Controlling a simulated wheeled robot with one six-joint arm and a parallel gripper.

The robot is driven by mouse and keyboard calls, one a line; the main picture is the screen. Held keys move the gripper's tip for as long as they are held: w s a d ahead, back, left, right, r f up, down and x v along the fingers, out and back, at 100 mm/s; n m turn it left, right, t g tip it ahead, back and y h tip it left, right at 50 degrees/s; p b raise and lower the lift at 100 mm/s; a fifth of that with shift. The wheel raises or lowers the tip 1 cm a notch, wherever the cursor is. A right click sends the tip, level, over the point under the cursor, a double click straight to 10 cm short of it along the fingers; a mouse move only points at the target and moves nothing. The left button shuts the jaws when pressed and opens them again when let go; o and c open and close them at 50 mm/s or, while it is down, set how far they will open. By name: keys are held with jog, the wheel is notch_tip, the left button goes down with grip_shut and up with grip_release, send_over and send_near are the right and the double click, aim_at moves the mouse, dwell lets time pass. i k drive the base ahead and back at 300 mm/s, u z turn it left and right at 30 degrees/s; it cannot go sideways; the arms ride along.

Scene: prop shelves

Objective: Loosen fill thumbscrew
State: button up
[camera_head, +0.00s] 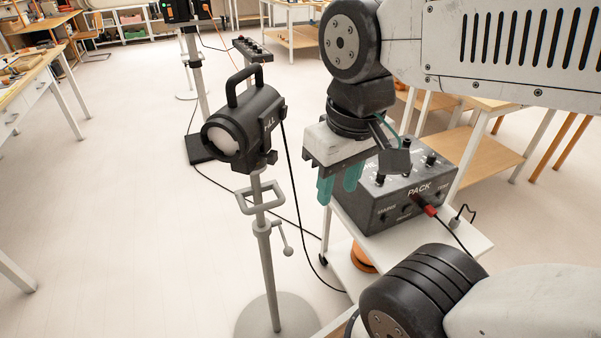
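A black lamp (243,128) with partly readable lettering ending in "LL" stands left of centre, its round lens facing lower left. It sits on a grey stand (264,235) with a round base. A small dark knob (271,157) shows at the lamp's lower right side. A grey handle screw (285,240) sticks out from the stand's column lower down. I cannot tell which of these is the fill thumbscrew. My gripper (340,187) points down, to the right of the lamp and apart from it. Its teal fingers show a small gap with nothing between them.
A dark box marked "PACK" (392,212) with knobs and a red plug stands on a white cart (465,246) close behind my gripper. Black cables run from the lamp to the floor. Another lamp stand (193,70) is farther back.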

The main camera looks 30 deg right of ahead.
aim_at(272, 157)
jog(key=z, duration=2.9)
jog(key=k, duration=1)
jog(key=u, duration=2.5)
